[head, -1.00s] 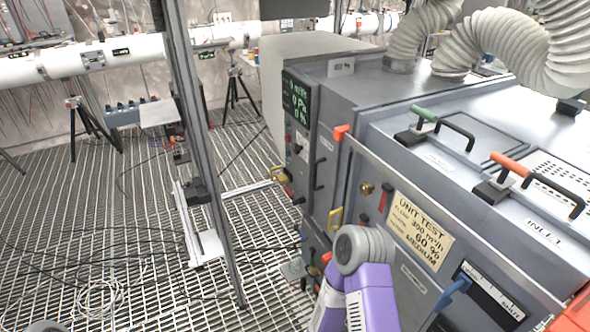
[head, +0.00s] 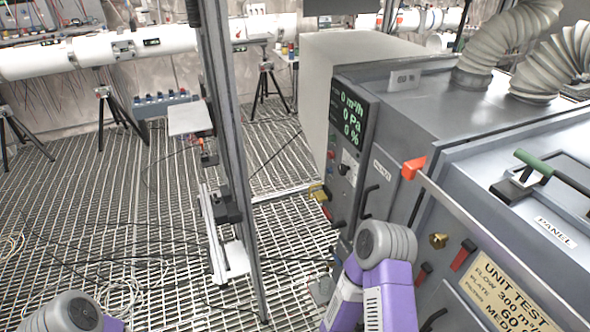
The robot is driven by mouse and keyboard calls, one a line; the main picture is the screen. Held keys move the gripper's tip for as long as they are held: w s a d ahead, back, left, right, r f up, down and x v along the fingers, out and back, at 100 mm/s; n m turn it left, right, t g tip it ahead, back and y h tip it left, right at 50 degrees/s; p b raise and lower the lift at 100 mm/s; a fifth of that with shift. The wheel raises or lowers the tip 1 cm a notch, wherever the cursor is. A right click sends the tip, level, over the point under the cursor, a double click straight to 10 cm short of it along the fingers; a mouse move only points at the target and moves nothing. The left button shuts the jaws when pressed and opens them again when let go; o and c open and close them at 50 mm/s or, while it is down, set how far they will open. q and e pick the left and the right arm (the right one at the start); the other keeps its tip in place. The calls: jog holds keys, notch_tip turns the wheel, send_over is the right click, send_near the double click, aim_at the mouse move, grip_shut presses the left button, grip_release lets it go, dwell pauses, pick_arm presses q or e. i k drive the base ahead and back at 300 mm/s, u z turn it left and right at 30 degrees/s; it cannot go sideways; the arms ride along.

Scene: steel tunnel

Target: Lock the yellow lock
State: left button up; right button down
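A small yellow part (head: 317,191), which could be the yellow lock, sits low at the far left edge of the grey test unit (head: 400,145), below its display. It is too small to tell whether it is open or locked. A brass knob (head: 438,240) is on the unit's near side. My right arm's grey and purple links stand in front of the unit's lower side and hide part of it. A bit of my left arm shows at the bottom left. Neither gripper is in view.
A red-ended rail (head: 413,168) runs along the unit's side. A red handle (head: 463,254) and a yellow label (head: 505,296) are near it. A metal post (head: 228,150) stands left of the unit. Grating floor (head: 110,220) at left is mostly clear, with some cables.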

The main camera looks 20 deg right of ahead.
aim_at(320, 197)
jog(key=i, duration=1.1)
